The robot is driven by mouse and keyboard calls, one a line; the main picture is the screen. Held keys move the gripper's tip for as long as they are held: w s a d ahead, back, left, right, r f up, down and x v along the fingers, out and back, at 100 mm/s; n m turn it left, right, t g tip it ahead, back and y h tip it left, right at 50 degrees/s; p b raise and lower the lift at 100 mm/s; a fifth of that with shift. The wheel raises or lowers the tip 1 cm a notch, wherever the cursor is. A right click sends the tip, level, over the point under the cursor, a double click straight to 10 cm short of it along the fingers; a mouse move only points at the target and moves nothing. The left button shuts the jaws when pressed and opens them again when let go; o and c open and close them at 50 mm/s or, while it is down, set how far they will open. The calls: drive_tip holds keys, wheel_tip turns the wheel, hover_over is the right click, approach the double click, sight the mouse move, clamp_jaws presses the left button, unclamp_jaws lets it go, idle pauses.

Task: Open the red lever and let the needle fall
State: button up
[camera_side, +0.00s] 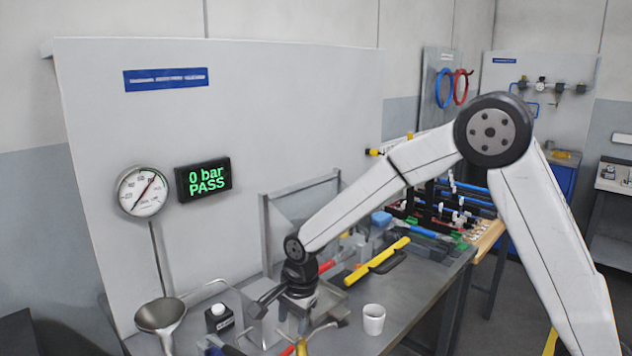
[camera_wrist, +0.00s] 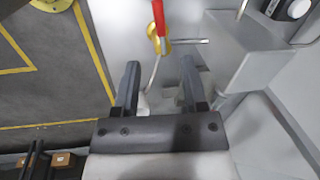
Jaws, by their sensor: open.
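In the wrist view, the red lever (camera_wrist: 158,18) runs from the top edge down to a brass fitting (camera_wrist: 158,46). My gripper (camera_wrist: 160,68) is open, with its two dark fingers apart; the lever and fitting lie beyond the fingertips, in line with the gap. I see no contact with the lever. In the side view, my gripper (camera_side: 268,298) is low over the bench, where its fingers are partly hidden in clutter. The round gauge (camera_side: 143,192) is on the upright panel, its needle pointing to the upper right. The display (camera_side: 203,180) beside it reads "0 bar PASS".
A yellow bar-shaped tool (camera_side: 377,260) and other tools crowd the bench behind. The upright panel (camera_side: 240,110) bounds the bench's back.

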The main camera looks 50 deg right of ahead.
sight(285, 351)
drive_tip(key=w+g, duration=0.1)
drive_tip(key=w+d+f+g+y, duration=0.1)
drive_tip(key=shift+w+d+g, duration=0.15)
drive_tip(key=shift+d+g, duration=0.15)
drive_tip(key=shift+w+d+r+g+y, duration=0.15)
drive_tip(key=shift+w+d+g+y, duration=0.05)
drive_tip(key=shift+w+g+y, duration=0.4)
drive_tip(key=shift+w+d+r+g+y, duration=0.15)
drive_tip(key=shift+w+g+y, duration=0.2)
drive_tip(key=shift+y, duration=0.35)
drive_tip(key=shift+s+f, duration=0.1)
drive_tip(key=shift+s, duration=0.05)
drive_tip(key=shift+x, duration=3.9)
drive_tip(key=shift+a, duration=0.1)
drive_tip(key=shift+c, duration=0.2)
clamp_jaws()
